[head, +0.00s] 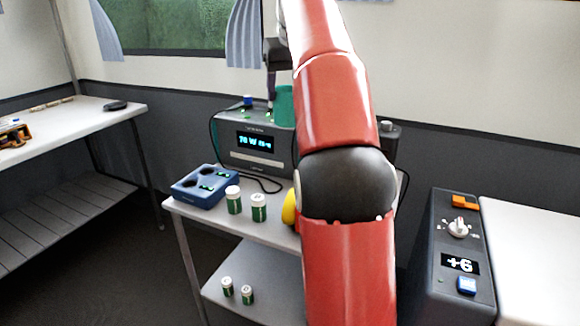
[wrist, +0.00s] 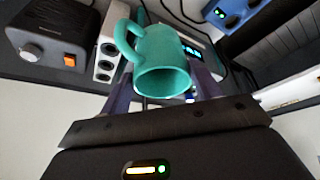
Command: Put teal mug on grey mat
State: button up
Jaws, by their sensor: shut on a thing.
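The teal mug (head: 284,106) is in the head view, partly hidden behind my red arm, just above the top of the grey display unit. In the wrist view the mug (wrist: 163,65) sits between the fingers of my gripper (wrist: 160,88), its open mouth toward the camera and its handle on the left. My gripper (head: 271,85) is shut on the mug. Whether the mug touches the unit below it, I cannot tell. I cannot make out a grey mat in either view.
The grey display unit (head: 253,143) stands at the back of a small table (head: 185,215). A blue dock (head: 203,187) and white-green canisters (head: 233,200) are on that table. A yellow thing (head: 289,207) is half hidden by my arm. A white side table (head: 60,135) is at left.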

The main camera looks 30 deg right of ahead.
notch_tip(320, 180, down, 18)
jog(key=b, duration=0.5)
jog(key=shift+f, duration=0.1)
jog(key=shift+s+f+b, duration=0.1)
jog(key=shift+b, duration=0.2)
jog(key=shift+f, duration=0.3)
jog(key=shift+f+b, duration=0.3)
jog(key=shift+f, duration=0.05)
jog(key=shift+c, duration=1.3)
jog(key=o, duration=1.4)
jog(key=shift+f, duration=0.15)
jog(key=shift+o, duration=0.8)
jog(key=shift+r, duration=0.25)
jog(key=shift+r, duration=0.1)
